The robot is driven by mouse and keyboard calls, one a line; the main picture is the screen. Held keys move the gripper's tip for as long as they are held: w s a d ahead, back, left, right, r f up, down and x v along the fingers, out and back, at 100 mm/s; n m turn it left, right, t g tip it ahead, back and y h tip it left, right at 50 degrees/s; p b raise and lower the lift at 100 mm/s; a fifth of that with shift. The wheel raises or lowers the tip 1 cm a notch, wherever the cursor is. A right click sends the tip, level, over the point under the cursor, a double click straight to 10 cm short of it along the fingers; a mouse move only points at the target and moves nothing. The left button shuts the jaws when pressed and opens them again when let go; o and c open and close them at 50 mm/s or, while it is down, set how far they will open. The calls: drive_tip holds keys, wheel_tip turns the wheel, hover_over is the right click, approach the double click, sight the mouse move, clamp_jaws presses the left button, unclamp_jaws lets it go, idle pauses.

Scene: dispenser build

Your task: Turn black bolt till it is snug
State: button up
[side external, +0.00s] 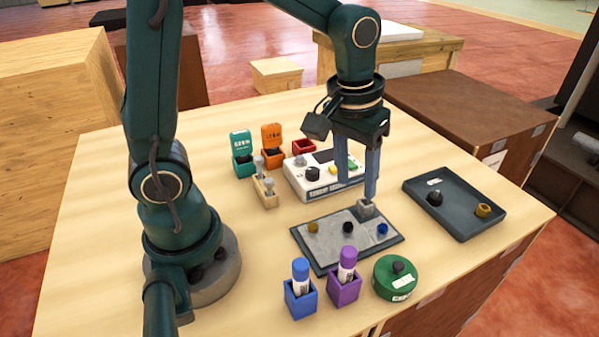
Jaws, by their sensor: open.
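A small black bolt (348,227) stands in the middle of the grey plate (330,250), between a brass-coloured piece (313,227) on the left and a blue piece (383,229) on the right. How deep the black bolt sits cannot be told from here. My gripper (356,191) points down above the back of the plate, its two fingers apart with nothing between them. It is above and behind the black bolt, not touching it. The right finger's tip is close to a small grey block (367,208) at the plate's back edge; contact cannot be told.
A dark tray (456,222) at right holds a black knob-like piece (435,197) and a brass ring-like piece (482,210). A white device (318,186) stands behind the plate. Blue (301,300) and purple (344,290) holders and a green round container (396,279) stand in front.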

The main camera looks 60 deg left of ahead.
drive_tip(key=g, duration=0.2)
hover_over(348, 226)
wheel_tip(348, 226, down, 4)
drive_tip(key=shift+f, duration=2.55)
clamp_jaws()
